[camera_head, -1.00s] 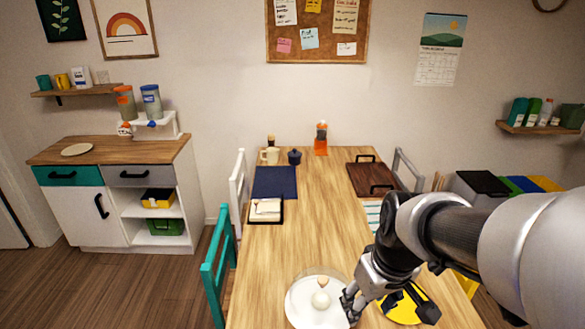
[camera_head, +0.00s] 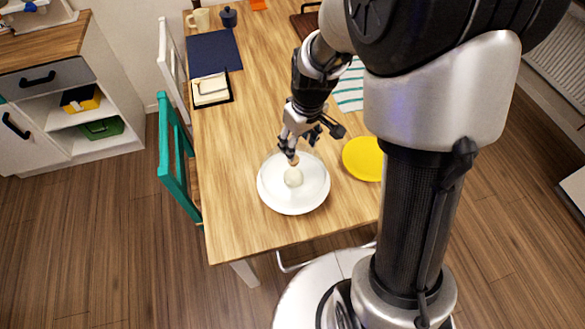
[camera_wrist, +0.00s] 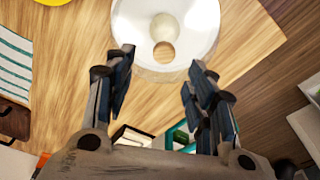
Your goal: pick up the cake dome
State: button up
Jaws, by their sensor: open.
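The cake dome (camera_head: 278,192) is a clear, whitish cover with a round wooden knob (camera_head: 294,160) on top. It sits on a white plate near the front end of the wooden table. A pale round thing (camera_head: 293,177) shows through it. In the wrist view the dome (camera_wrist: 190,50) is at the top middle, with its knob (camera_wrist: 164,52) between the fingertips in the picture. My gripper (camera_head: 298,148) is open and empty, close to the knob; I cannot tell if it touches. The two open fingers (camera_wrist: 161,68) also show in the wrist view.
A yellow plate (camera_head: 363,159) lies right of the dome, partly behind my arm. A striped cloth (camera_head: 349,88), a black tray with a notebook (camera_head: 211,89) and a dark blue mat (camera_head: 214,52) lie farther back. A teal chair (camera_head: 170,150) stands at the left edge.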

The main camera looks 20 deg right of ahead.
jog(key=shift+w+a+f, duration=0.1)
jog(key=shift+w+f, duration=0.1)
jog(key=shift+f, duration=0.9)
jog(key=b, duration=0.2)
send_over(293, 170)
jog(key=w, duration=0.1)
jog(key=f, duration=0.4)
jog(key=shift+d, duration=0.35)
jog(key=shift+w+f, duration=0.2)
jog(key=shift+f, duration=0.35)
jog(key=shift+r, duration=0.1)
grip_shut()
